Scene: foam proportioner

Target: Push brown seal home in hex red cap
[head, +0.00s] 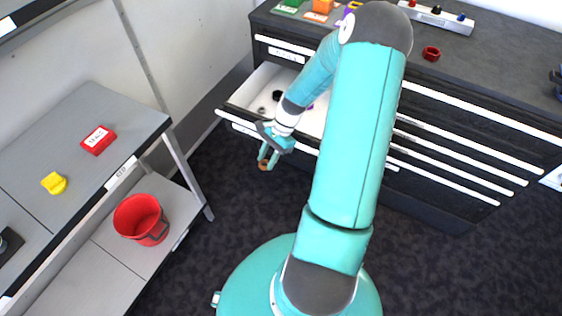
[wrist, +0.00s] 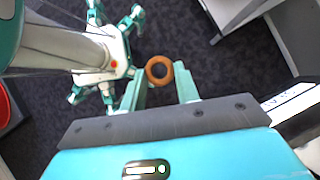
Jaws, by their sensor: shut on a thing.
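The brown seal (wrist: 159,70) is a small ring between the fingertips of my gripper (wrist: 161,84) in the wrist view. In the head view my gripper (head: 268,157) points down and is shut on the seal (head: 264,167), in the air just in front of the open drawer. A small red cap (head: 431,54) with a dark opening stands on the dark cabinet top, well to the right of my gripper. Its hex shape is too small to make out clearly.
An open white drawer (head: 245,92) holds a few small rings. A white strip with knobs (head: 440,17) and coloured blocks (head: 320,8) are on the cabinet top. At left, a grey bench (head: 75,135) bears a red box (head: 99,140) and yellow piece (head: 54,183); a red bucket (head: 141,219) stands below.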

